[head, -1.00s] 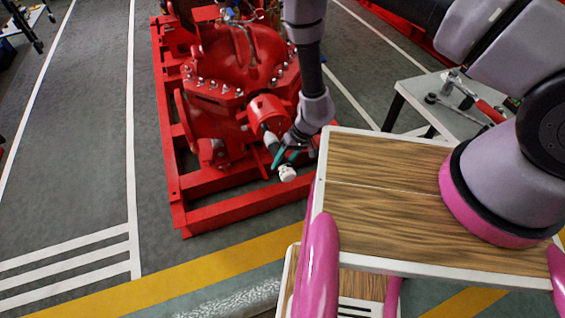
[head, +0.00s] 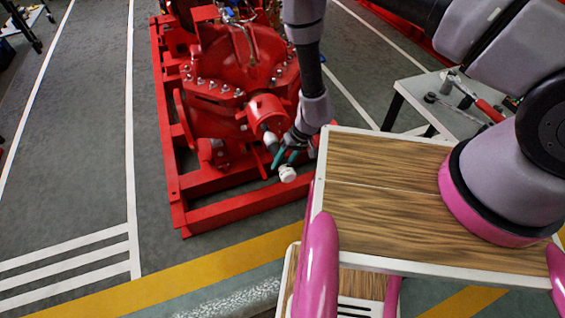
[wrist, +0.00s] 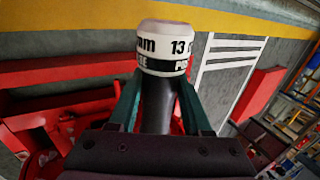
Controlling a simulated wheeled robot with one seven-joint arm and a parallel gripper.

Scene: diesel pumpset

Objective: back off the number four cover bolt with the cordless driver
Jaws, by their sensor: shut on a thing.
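My gripper (head: 283,158) hangs low in front of the red pump, with its teal fingers pointing down and left. It is shut on the dark grip of a tool, apparently the cordless driver (head: 287,174), whose white end sticks out past the fingertips. I cannot tell which is number four.
A red base frame (head: 240,207) surrounds the pump. A grey-white cylinder end (head: 270,138) juts out beside my gripper. A small grey table (head: 440,112) with a red-handled tool (head: 489,110) stands at right. The floor at left (head: 80,170) is clear.

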